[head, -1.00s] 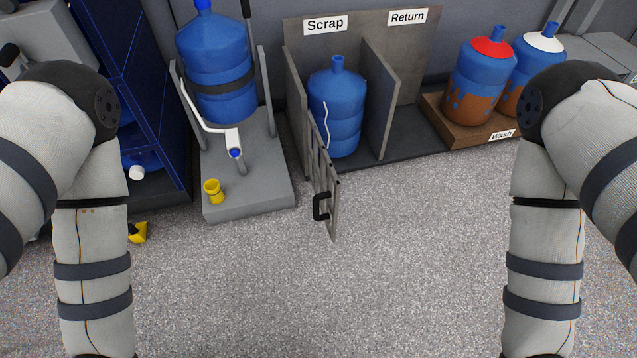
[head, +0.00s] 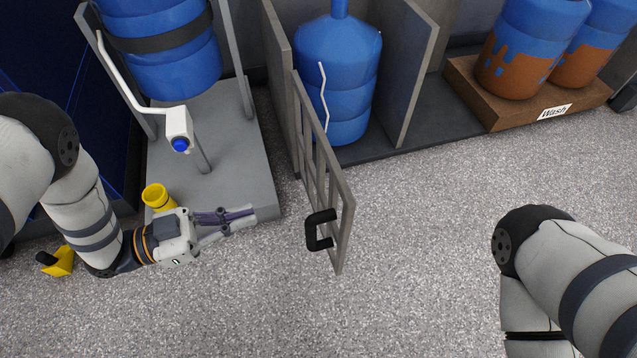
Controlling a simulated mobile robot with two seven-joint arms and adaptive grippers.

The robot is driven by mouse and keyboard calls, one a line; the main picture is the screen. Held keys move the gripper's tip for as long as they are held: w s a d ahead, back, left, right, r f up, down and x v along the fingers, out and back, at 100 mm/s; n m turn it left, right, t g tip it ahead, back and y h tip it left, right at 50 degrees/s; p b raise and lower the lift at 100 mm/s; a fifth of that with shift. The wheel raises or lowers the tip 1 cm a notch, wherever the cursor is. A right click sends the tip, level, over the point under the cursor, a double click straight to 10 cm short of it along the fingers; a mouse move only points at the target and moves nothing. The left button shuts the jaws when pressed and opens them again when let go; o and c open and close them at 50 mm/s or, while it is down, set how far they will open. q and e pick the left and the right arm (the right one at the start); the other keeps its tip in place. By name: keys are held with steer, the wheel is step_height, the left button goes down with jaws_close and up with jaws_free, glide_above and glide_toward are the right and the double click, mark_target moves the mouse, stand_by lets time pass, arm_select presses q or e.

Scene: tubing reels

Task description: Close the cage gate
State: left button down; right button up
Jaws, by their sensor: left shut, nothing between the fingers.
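The cage gate (head: 308,135) is a grey barred panel that stands open, swung out from the left wall of the cage toward me. Its black handle (head: 319,230) is on the left face near the free end. My right gripper is out of view; only part of the right arm shows at the lower right.
A grey stand (head: 220,130) with a strapped blue bottle (head: 165,45) and a yellow cup (head: 158,196) is behind the left gripper. A brown Wash platform (head: 490,105) holds stained bottles. The floor right of the gate is clear. A yellow object (head: 62,262) lies at left.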

mark_target(338, 193)
arm_select(q)
steer(key=x, duration=0.4)
steer(key=b+x, duration=0.1)
steer(key=x, duration=0.8)
steer(key=shift+s+d+r+b, duration=0.1)
steer(key=shift+s+r+b, duration=0.15)
steer(key=shift+r+b, duration=0.15)
steer(key=shift+w+d, duration=0.15)
steer(key=shift+d, duration=0.3)
steer(key=shift+r, duration=0.1)
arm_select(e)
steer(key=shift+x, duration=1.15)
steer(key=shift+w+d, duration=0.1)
